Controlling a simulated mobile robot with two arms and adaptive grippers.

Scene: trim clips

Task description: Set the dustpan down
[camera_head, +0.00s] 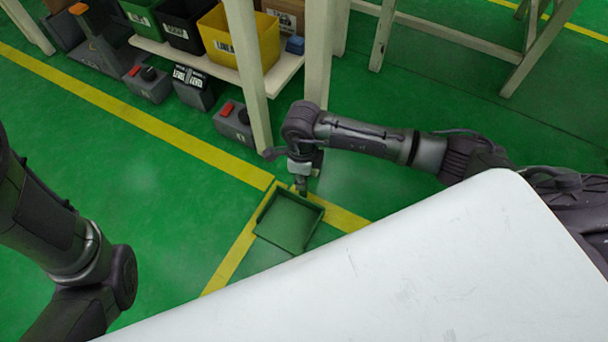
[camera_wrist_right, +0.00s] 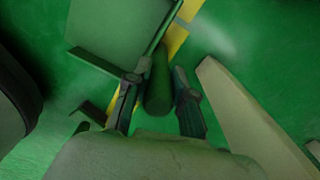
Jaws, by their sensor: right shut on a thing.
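The green dustpan (camera_head: 288,225) is low over the floor at the crossing of the yellow lines, its open pan toward the white surface. I cannot tell whether it touches the floor. My right gripper (camera_head: 301,184) points down at the pan's back edge and is shut on the dustpan's handle. In the right wrist view the round green handle (camera_wrist_right: 158,85) sits between the two fingers of my right gripper (camera_wrist_right: 157,100), and the flat pan (camera_wrist_right: 112,30) shows at the upper left. My left arm shows at the left, but its gripper is out of view.
A large white surface (camera_head: 390,270) fills the lower right, close to the dustpan. A pale rack post (camera_head: 248,75) and a shelf with a yellow bin (camera_head: 238,40) and dark bins stand behind. Grey boxes (camera_head: 234,122) lie on the floor. Green floor left of the dustpan is clear.

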